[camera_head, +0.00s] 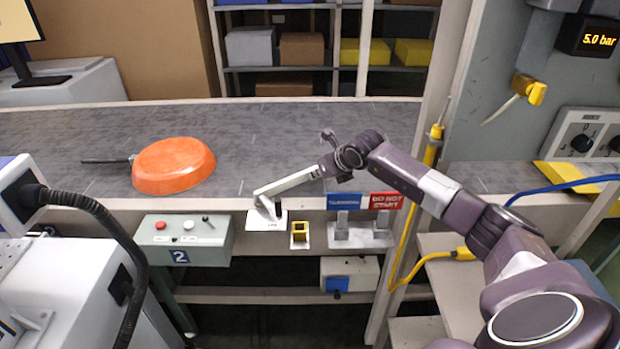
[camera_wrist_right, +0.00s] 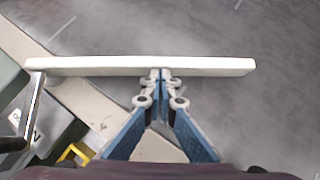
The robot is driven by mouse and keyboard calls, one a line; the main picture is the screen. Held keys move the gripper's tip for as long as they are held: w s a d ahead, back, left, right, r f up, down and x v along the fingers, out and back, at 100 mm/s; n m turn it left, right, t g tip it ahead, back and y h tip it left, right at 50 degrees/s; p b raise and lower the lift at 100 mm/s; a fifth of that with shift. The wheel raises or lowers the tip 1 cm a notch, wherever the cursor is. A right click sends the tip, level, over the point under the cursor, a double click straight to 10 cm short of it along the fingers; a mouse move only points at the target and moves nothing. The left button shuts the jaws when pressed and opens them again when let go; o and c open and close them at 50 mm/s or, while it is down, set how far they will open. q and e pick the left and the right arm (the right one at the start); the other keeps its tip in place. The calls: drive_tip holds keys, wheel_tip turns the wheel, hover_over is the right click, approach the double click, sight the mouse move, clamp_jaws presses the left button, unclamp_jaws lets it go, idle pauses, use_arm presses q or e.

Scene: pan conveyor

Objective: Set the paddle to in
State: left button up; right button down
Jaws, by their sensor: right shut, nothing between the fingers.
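The paddle is a long white bar (camera_head: 288,183) at the front edge of the conveyor (camera_head: 100,130), reaching out over the belt. Its left end joins a bracket above a white plate (camera_head: 272,226) whose lettering is too small to read. In the right wrist view the paddle (camera_wrist_right: 90,66) lies across the picture, with a metal post below its left end. My right gripper (camera_head: 328,166) is shut and empty at the paddle's right part. In the wrist view its fingertips (camera_wrist_right: 160,76) meet at the bar's near edge, seemingly touching it. My left gripper is out of view.
An orange pan (camera_head: 174,165) lies on the belt at left, its dark handle pointing left. A control box (camera_head: 184,240) marked 2, a yellow square holder (camera_head: 299,232) and blue and red signs (camera_head: 385,201) line the front edge. A post (camera_head: 430,150) stands right.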

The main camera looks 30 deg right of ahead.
drive_tip(key=shift+w+d+r, duration=0.1)
drive_tip(key=shift+w+r, duration=0.15)
drive_tip(key=shift+r, duration=0.1)
drive_tip(key=shift+d+r, duration=0.1)
drive_tip(key=shift+r, duration=0.05)
drive_tip(key=shift+s+r, duration=0.45)
drive_tip(key=shift+r, duration=0.1)
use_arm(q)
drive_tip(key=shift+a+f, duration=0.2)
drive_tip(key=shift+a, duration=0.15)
use_arm(e)
drive_tip(key=s+v, duration=0.1)
drive_tip(key=v, duration=0.5)
drive_tip(key=shift+f, duration=0.35)
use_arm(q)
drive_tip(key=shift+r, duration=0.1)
use_arm(e)
drive_tip(key=shift+r, duration=0.1)
